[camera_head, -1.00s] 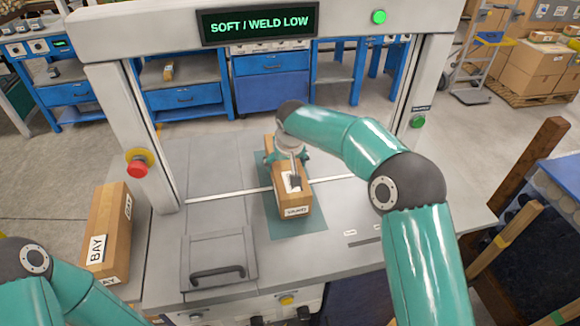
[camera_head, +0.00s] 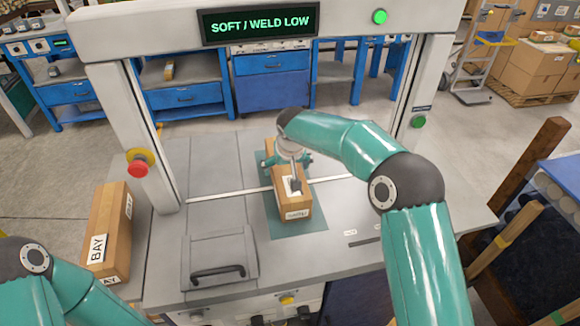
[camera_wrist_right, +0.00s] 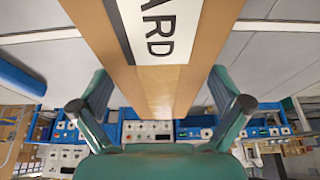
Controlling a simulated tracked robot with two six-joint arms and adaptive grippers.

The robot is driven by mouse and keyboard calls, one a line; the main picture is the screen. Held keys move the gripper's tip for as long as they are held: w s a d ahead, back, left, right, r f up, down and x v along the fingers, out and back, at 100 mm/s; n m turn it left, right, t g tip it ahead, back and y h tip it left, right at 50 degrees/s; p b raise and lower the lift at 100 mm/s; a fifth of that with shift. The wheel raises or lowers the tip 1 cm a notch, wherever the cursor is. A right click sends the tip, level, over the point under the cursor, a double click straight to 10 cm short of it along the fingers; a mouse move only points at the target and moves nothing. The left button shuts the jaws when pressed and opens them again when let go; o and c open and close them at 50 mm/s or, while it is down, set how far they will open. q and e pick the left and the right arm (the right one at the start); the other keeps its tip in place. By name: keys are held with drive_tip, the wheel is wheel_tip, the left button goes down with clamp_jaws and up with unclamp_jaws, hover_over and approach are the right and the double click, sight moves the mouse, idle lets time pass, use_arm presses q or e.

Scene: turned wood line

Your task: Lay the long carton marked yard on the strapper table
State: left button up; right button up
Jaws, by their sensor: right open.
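The long carton marked yard (camera_head: 297,207) lies lengthwise on a teal mat (camera_head: 304,227) on the grey strapper table (camera_head: 215,165), under the arch. In the right wrist view the carton (camera_wrist_right: 160,70) shows a label whose visible letters read "ARD". My right gripper (camera_head: 287,162) is over the far part of the carton. It is open, with one finger on either side of the carton and gaps visible in the right wrist view. My left arm shows at the lower left, but its gripper is out of the picture.
Another long carton, marked BAY (camera_head: 107,235), stands at the table's left. The arch's left post (camera_head: 145,150) carries a red button (camera_head: 138,168). A lidded panel with a handle (camera_head: 218,270) is at the front left. The table right of the mat is mostly clear.

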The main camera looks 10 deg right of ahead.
drive_tip(key=b+v, duration=0.1)
drive_tip(key=v, duration=1.1)
